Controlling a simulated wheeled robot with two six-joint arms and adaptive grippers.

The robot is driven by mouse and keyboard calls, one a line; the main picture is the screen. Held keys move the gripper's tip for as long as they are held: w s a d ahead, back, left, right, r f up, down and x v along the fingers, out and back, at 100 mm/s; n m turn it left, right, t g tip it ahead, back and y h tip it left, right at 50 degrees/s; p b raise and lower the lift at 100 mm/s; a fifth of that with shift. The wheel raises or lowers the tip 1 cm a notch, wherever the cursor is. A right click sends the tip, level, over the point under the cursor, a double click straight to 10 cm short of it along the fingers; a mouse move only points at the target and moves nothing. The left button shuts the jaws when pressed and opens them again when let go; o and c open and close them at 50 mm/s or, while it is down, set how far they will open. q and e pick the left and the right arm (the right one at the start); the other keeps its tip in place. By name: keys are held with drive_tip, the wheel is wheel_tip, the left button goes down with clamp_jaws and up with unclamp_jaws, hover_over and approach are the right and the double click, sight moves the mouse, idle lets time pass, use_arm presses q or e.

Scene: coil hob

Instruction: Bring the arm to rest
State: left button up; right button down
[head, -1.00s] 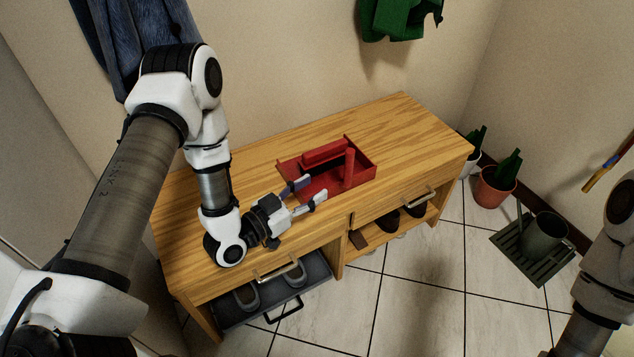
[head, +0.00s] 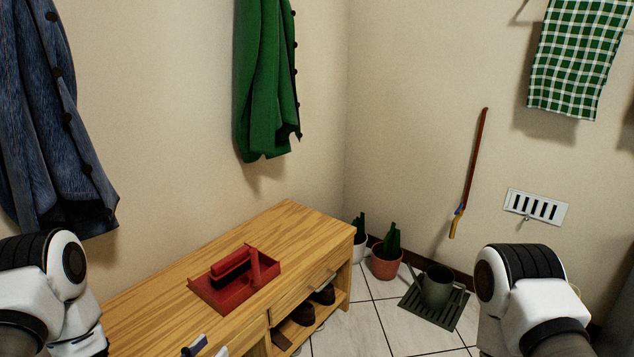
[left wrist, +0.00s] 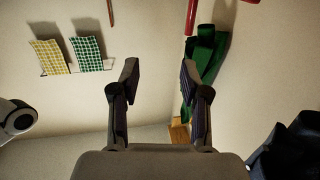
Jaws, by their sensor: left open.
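My left arm (head: 45,290) comes in at the lower left of the head view, folded close to me. Only the fingertips of my left gripper (head: 206,346) show at the bottom edge, near the bench front and apart from the red caddy. In the left wrist view my left gripper (left wrist: 160,82) is open, with nothing between its fingers. My right arm (head: 515,300) shows at the lower right of the head view; its gripper is out of view.
A red caddy (head: 232,290) stands on the wooden bench (head: 305,232). Potted plants (head: 387,262) and a dark can on a slatted mat (head: 432,308) stand on the floor. A green coat (head: 262,80) and a blue coat (head: 45,120) hang on the wall.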

use_arm(q)
drive_tip(key=s+d+f+n+g+y, duration=0.1)
drive_tip(key=s+f+g+y, duration=0.1)
drive_tip(key=s+f+g, duration=0.35)
drive_tip(key=s+d+f+g+y, duration=0.1)
drive_tip(key=s+f+g+y, duration=0.15)
drive_tip(key=f, duration=0.55)
drive_tip(key=s+a+f+n+g+y, duration=0.2)
drive_tip(key=s+a+f+g, duration=0.15)
drive_tip(key=s, duration=0.45)
drive_tip(key=s+a+f+n+g+y, duration=0.2)
drive_tip(key=s+n+g, duration=0.15)
drive_tip(key=s, duration=0.55)
wheel_tip(320, 180, up, 27)
drive_tip(key=g+p, duration=0.1)
drive_tip(key=p, duration=2.6)
drive_tip(key=shift+s, duration=0.3)
use_arm(e)
wheel_tip(320, 180, up, 27)
drive_tip(key=shift+w+r, duration=0.2)
drive_tip(key=shift+w, duration=0.2)
use_arm(q)
drive_tip(key=shift+a+r+m, duration=0.1)
drive_tip(key=shift+m, duration=0.15)
